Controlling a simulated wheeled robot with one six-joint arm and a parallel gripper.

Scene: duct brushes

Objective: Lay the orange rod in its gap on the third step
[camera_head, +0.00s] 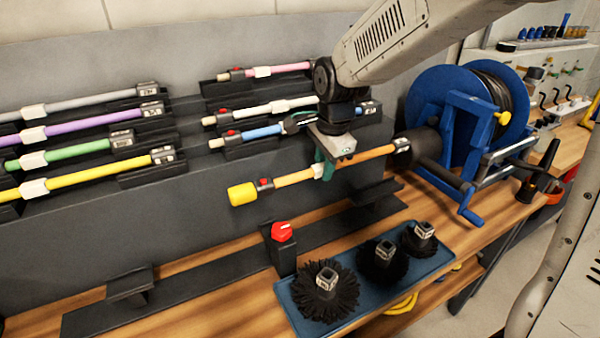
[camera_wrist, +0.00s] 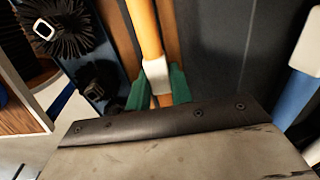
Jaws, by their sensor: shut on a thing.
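The orange rod (camera_head: 358,159) is held roughly level in front of the stepped grey rack (camera_head: 225,165). It has a yellow cap (camera_head: 243,193) at its left end, a red button behind that and a black labelled block at its right end. My gripper (camera_head: 324,168) is shut on the rod at its white sleeve. In the wrist view, the green fingers (camera_wrist: 158,92) close on both sides of the white sleeve (camera_wrist: 156,74). The blue rod (camera_head: 262,132) and the white rod (camera_head: 262,110) lie on steps behind it. My arm hides part of the rack, and I cannot make out the gap.
Grey, purple, green and yellow rods (camera_head: 100,176) lie on the rack at left; a pink rod (camera_head: 280,70) lies at the top. A red-knobbed post (camera_head: 282,248) stands below the rod. Brushes sit in a blue tray (camera_head: 440,262) at front. A blue hose reel (camera_head: 428,100) stands at right.

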